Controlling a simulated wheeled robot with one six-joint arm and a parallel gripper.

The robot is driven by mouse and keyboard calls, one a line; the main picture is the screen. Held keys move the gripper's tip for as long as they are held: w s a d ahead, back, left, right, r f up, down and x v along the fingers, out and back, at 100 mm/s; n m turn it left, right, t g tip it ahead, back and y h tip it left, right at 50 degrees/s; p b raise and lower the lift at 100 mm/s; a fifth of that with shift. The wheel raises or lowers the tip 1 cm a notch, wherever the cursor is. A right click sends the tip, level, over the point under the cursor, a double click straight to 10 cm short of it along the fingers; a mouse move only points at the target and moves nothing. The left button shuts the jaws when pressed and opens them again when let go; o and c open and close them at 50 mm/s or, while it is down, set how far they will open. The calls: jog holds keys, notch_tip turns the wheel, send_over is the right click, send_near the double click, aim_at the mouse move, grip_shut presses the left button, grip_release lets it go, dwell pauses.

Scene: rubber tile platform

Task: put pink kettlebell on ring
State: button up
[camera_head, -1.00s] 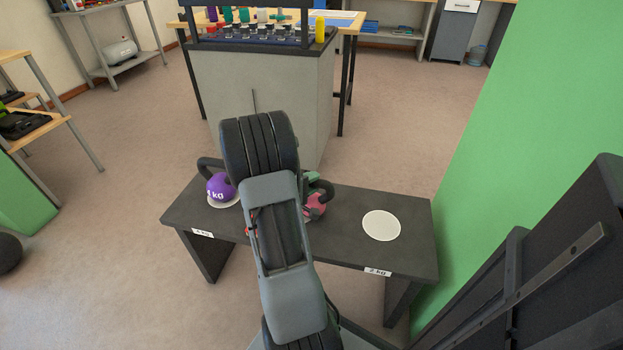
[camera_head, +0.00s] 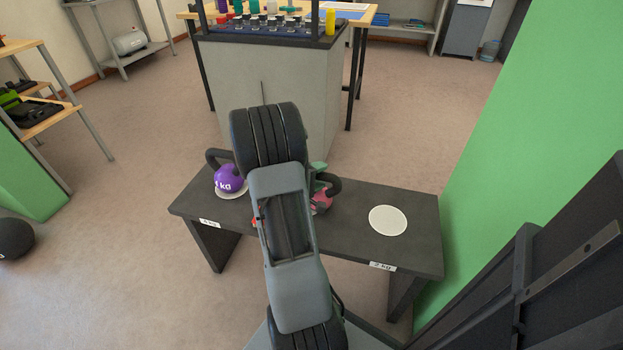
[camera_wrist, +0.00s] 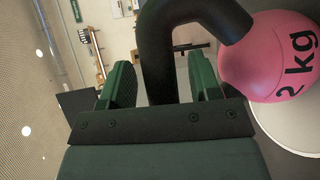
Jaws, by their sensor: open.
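The pink kettlebell (camera_head: 322,203) is on the dark bench, partly hidden behind my arm in the head view. In the wrist view the pink kettlebell (camera_wrist: 268,60) fills the right side, marked "2 kg". Its thick black handle passes between the two green fingers of my gripper (camera_wrist: 160,85). The fingers are apart, with gaps showing beside the handle. The ring, a flat white disc (camera_head: 388,220), lies bare on the bench to the right of the kettlebell, behind a "2 kg" label.
A purple kettlebell (camera_head: 229,178) stands on another white disc at the bench's left end. The dark bench (camera_head: 350,240) has free room around the bare disc. A green wall (camera_head: 530,140) stands close on the right. A grey cabinet (camera_head: 270,80) is behind the bench.

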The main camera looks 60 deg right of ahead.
jog(key=shift+f+b, duration=0.3)
jog(key=shift+b, duration=0.5)
